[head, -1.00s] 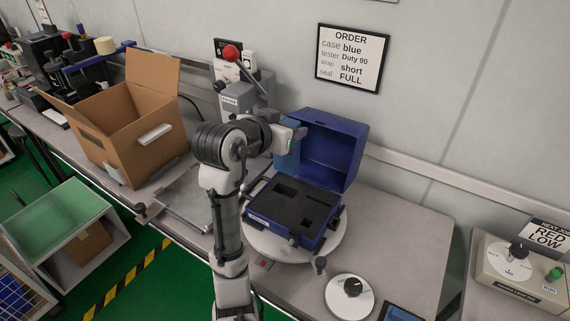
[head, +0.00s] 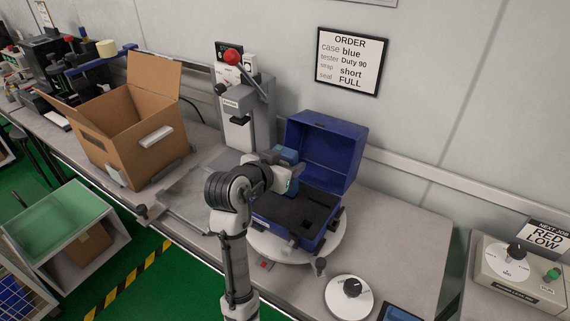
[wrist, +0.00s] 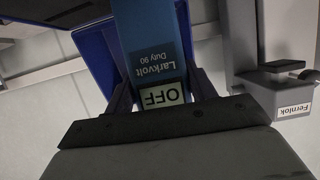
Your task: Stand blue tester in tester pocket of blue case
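The blue tester (head: 287,154) is held upright in my gripper (head: 284,176), over the left rear part of the blue case (head: 326,150). In the wrist view the tester (wrist: 150,30) shows the labels "Larkvolt Duty 90" and "OFF", and the fingers of my gripper (wrist: 163,92) close on both sides of it. The case stands open, its lid raised at the back. Its black foam insert (head: 292,211) has cut-out pockets, and my wrist hides the left ones. I cannot tell whether the tester's lower end is inside a pocket.
The case sits on a round white turntable (head: 272,246). A grey press (head: 236,104) with a red knob stands behind my arm. An open cardboard box (head: 128,130) is at left. A dial (head: 350,290) lies front right. The bench right of the case is clear.

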